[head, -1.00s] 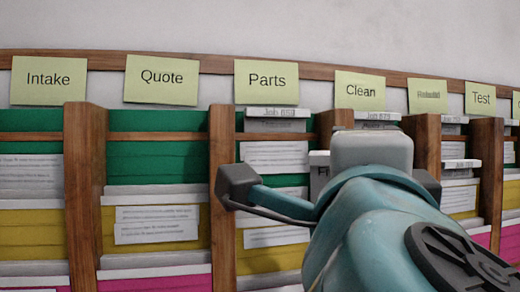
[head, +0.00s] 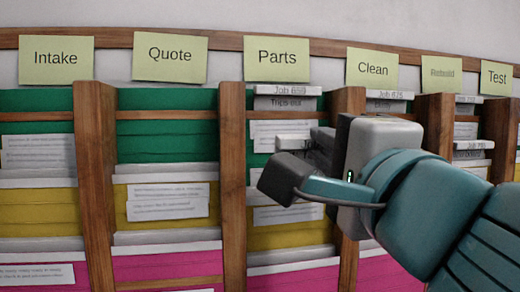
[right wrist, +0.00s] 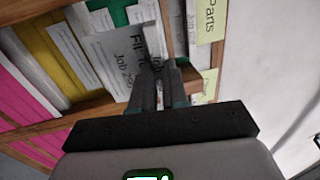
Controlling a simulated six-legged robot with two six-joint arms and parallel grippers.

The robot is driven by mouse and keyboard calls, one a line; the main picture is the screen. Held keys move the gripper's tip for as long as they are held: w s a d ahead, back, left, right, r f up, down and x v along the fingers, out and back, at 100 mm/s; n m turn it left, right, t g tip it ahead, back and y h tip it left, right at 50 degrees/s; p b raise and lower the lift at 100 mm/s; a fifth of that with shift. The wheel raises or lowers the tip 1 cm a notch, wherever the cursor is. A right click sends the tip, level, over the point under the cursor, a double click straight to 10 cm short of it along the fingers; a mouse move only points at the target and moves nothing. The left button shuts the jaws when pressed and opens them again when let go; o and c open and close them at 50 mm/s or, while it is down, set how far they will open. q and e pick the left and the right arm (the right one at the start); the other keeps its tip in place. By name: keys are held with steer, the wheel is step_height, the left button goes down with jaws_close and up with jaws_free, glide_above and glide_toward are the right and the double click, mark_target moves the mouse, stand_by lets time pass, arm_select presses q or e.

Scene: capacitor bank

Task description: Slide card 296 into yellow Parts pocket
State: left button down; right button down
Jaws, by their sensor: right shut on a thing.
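A pale grey card (head: 293,141) shows its top edge at my right gripper (head: 303,158), in front of the Parts column. In the right wrist view, the right gripper (right wrist: 163,72) is shut on this card (right wrist: 112,62), whose printing reads "Job" and a number that I cannot read fully. The yellow Parts pocket (head: 290,239) is below the gripper, under the green one, with a white label sheet on its front. The gripper's dark finger covers part of the column. Whether the card touches a pocket I cannot tell. My left gripper is not in view.
Wooden dividers (head: 232,190) stand on both sides of the Parts column. The yellow Parts sign (head: 277,64) hangs above it. A card marked Job 659 (head: 283,90) stands in the top green pocket. A magenta pocket (head: 290,280) lies below the yellow one.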

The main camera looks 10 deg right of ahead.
steer(key=shift+w+a+f+p, duration=0.1)
steer(key=shift+w+p, duration=0.15)
steer(key=shift+w, duration=1.1)
steer(key=shift+w+f+p, duration=0.1)
steer(key=shift+w+p, duration=0.15)
steer(key=shift+w, duration=1.1)
steer(key=shift+p, duration=0.3)
steer(key=shift+f, duration=0.15)
steer(key=shift+f+b, duration=0.85)
steer(key=shift+f, duration=0.1)
steer(key=shift+w+g+p, duration=0.3)
steer(key=shift+g+p, duration=0.2)
steer(key=shift+p, duration=1.35)
steer(key=shift+f, duration=0.15)
